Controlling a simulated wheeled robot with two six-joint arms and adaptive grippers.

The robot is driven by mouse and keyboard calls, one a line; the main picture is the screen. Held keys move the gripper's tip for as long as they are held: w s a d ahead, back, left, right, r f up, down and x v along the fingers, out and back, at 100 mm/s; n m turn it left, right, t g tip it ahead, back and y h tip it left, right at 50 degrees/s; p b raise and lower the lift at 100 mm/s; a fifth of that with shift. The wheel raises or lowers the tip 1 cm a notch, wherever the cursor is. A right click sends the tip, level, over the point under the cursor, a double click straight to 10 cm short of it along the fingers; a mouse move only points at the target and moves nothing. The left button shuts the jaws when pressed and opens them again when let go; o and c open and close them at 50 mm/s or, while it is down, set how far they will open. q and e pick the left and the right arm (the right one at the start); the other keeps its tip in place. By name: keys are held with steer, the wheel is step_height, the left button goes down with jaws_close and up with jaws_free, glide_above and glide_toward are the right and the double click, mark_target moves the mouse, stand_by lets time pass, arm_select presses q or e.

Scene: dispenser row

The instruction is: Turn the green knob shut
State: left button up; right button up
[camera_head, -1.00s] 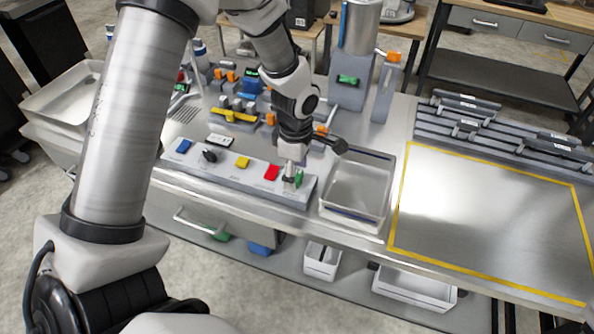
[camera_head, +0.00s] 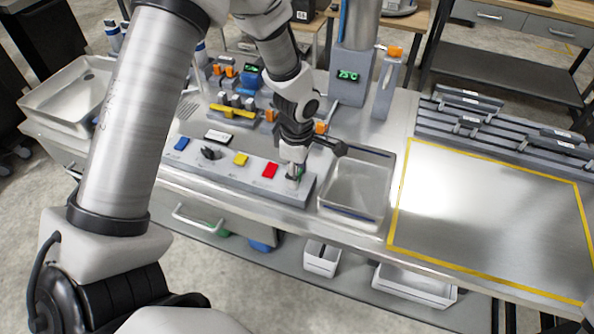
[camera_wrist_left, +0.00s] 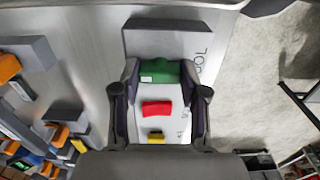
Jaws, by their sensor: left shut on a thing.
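The green knob (camera_wrist_left: 160,72) sits near the end of the grey control panel (camera_wrist_left: 152,38) in the left wrist view. My left gripper (camera_wrist_left: 160,82) is shut on it, one finger against each side. In the head view my left gripper (camera_head: 295,172) reaches down onto the right end of the panel (camera_head: 225,172), and the gripper mostly hides the green knob. The red knob (camera_head: 270,171) is just left of it and shows in the left wrist view (camera_wrist_left: 157,108) between the fingers. My right gripper is not in view.
A yellow knob (camera_head: 240,159), a black knob (camera_head: 211,153) and a blue knob (camera_head: 181,144) stand farther left on the panel. A metal basin (camera_head: 357,190) lies right of the panel. A yellow-outlined area (camera_head: 490,215) farther right is clear.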

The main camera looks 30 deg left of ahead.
arm_select(q)
steer(key=shift+s+f, duration=0.15)
steer(key=m, duration=0.4)
steer(key=m+p, duration=0.1)
steer(key=m, duration=0.4)
steer(key=m+p, duration=0.1)
steer(key=m, duration=0.3)
steer(key=shift+m, duration=0.3)
steer(key=shift+m+p, duration=0.75)
steer(key=shift+m, duration=1.45)
steer(key=o, duration=1.1)
steer(key=shift+o, duration=0.2)
